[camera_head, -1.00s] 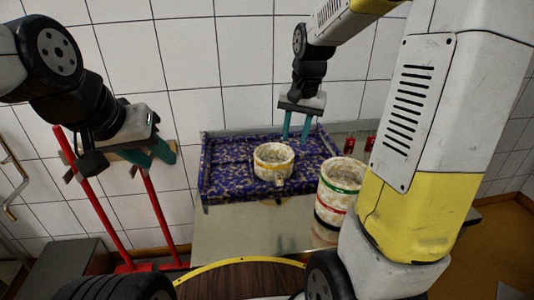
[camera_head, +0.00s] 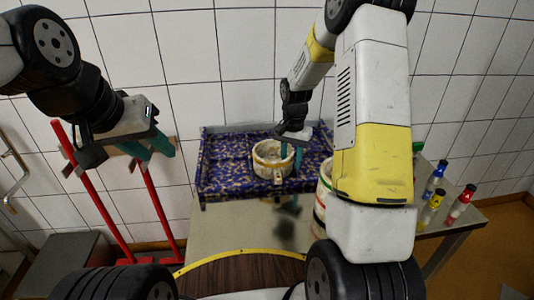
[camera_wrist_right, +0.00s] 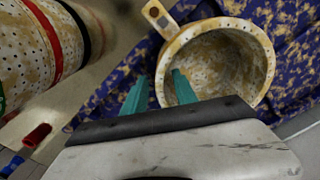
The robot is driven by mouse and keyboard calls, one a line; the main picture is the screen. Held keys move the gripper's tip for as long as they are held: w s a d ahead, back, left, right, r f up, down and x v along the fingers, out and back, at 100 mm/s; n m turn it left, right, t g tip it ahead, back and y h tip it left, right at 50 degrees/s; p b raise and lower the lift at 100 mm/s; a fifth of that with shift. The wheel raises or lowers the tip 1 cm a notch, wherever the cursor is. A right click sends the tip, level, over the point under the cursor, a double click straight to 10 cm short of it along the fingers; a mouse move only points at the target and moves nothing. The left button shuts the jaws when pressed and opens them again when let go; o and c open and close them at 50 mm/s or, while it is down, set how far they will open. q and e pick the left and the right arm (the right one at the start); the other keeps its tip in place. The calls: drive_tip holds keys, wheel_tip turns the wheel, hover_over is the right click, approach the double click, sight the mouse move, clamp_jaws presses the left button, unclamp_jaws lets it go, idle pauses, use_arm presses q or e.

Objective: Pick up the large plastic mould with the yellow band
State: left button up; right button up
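The large plastic mould with the yellow band (camera_head: 267,166) is off-white with brown blotches and stands upright on the blue patterned tray. It also shows in the right wrist view (camera_wrist_right: 225,52), open mouth facing the camera, with a holed tab at its rim. My right gripper (camera_head: 291,160) is at the mould's right side. In the wrist view its teal fingers (camera_wrist_right: 160,92) are apart, one outside the wall and one over the mouth; contact with the wall cannot be told. My left gripper (camera_head: 151,149) is open and empty, away at the left.
The blue tray (camera_head: 222,184) lies at the back of the metal table (camera_head: 222,225). Stacked moulds with red and green bands (camera_head: 321,205) stand to the right, partly behind my right arm. Several coloured-cap bottles (camera_head: 435,180) stand farther right. Red-handled tools (camera_head: 159,213) lean at the left wall.

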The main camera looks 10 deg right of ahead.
drive_tip(key=shift+f, duration=0.7)
clamp_jaws()
idle(0.9)
